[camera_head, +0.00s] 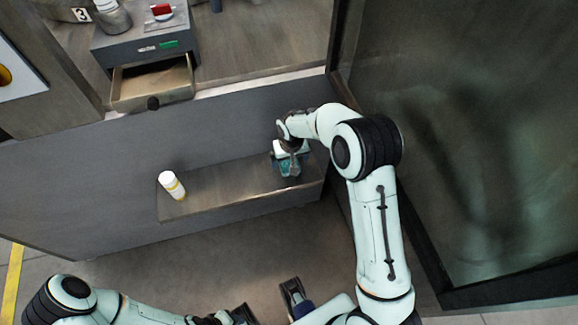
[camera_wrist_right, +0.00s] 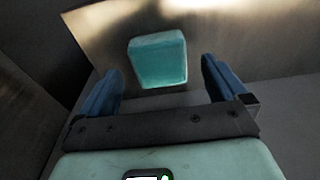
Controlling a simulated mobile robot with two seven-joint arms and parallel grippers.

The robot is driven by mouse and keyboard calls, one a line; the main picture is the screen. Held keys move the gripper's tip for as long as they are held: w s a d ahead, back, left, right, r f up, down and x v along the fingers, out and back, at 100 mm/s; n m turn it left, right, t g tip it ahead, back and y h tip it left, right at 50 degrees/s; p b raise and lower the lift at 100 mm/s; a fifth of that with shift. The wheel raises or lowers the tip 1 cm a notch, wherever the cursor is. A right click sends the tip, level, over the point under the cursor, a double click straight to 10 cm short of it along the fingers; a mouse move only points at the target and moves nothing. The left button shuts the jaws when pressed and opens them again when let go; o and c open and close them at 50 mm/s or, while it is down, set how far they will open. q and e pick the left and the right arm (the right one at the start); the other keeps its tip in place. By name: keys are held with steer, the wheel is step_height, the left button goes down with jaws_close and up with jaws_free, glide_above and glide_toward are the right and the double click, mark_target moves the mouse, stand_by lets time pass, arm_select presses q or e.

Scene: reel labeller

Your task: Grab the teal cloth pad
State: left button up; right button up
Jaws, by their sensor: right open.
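The teal cloth pad (camera_wrist_right: 158,60) is a small block with rounded edges. In the right wrist view it lies ahead of my right gripper (camera_wrist_right: 160,82), between the lines of its two blue fingers but beyond their tips. The right gripper is open and empty, with no visible contact with the pad. In the head view my right gripper (camera_head: 289,163) is low over the right end of a grey shelf (camera_head: 232,188); it and my wrist largely hide the pad there. My left arm (camera_head: 110,305) is at the bottom left; its gripper is partly cut off at the bottom edge.
A grey unit with an open drawer (camera_head: 152,85) is farther back. A dark glassy panel (camera_head: 480,140) rises to the right of my right arm. The shelf's middle is clear.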

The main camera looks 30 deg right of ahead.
step_height(320, 180, down, 2)
steer(key=shift+f+b, duration=0.1)
steer(key=shift+b, duration=0.3)
steer(key=shift+w+d+f, duration=0.1)
steer(key=shift+w+f, duration=0.05)
steer(key=shift+f, duration=0.15)
steer(key=shift+r, duration=0.1)
steer(key=shift+c, duration=0.9)
steer(key=c, duration=0.9)
